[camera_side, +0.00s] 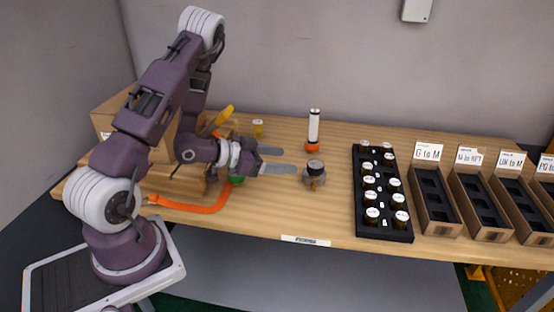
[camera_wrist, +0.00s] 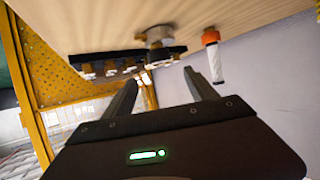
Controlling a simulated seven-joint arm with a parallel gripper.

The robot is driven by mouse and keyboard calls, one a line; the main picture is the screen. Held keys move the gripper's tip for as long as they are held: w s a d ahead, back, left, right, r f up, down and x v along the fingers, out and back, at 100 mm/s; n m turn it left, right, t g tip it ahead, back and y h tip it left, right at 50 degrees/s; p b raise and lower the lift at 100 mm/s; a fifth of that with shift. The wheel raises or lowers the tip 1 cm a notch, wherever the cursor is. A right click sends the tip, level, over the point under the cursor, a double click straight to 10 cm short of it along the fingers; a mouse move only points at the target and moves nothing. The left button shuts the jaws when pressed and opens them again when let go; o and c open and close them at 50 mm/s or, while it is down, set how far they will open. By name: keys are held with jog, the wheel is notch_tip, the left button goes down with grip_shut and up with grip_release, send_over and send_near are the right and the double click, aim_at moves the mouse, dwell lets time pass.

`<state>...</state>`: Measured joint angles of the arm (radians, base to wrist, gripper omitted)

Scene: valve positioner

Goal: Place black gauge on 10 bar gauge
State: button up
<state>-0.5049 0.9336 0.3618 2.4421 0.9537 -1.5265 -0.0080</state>
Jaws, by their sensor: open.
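A small black-topped gauge with a metallic lower part (camera_side: 315,172) stands upright on the wooden table, just right of my gripper. It also shows beyond the fingers in the wrist view (camera_wrist: 158,38). My gripper (camera_side: 289,160) is open and empty, its two flat grey fingers pointing toward the gauge but apart from it. The fingers also show in the wrist view (camera_wrist: 160,80). A black rack (camera_side: 397,233) right of centre holds several white-topped gauges in two columns. The labels are too small to read, so I cannot tell which place is 10 bar.
A white cylinder with an orange base (camera_side: 313,130) stands behind the gauge. Labelled cardboard boxes (camera_side: 437,228) line the right side. An orange strap (camera_side: 205,207) lies at the front left. Table between gauge and rack is clear.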

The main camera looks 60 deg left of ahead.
notch_tip(320, 180, up, 14)
jog(key=s+d+n+g+y, duration=0.1)
jog(key=s+g+y, duration=0.1)
jog(key=g+y, duration=0.25)
jog(key=s+d+r+g, duration=0.1)
jog(key=s+d, duration=0.3)
jog(key=s, duration=0.3)
jog(key=s+d+r+g+h, duration=0.1)
jog(key=s+d+r, duration=0.1)
jog(key=s+d, duration=0.2)
jog(key=s+d+r+n+g+h, duration=0.1)
jog(key=s+d, duration=0.4)
jog(key=s, duration=0.6)
jog(key=shift+r, duration=0.25)
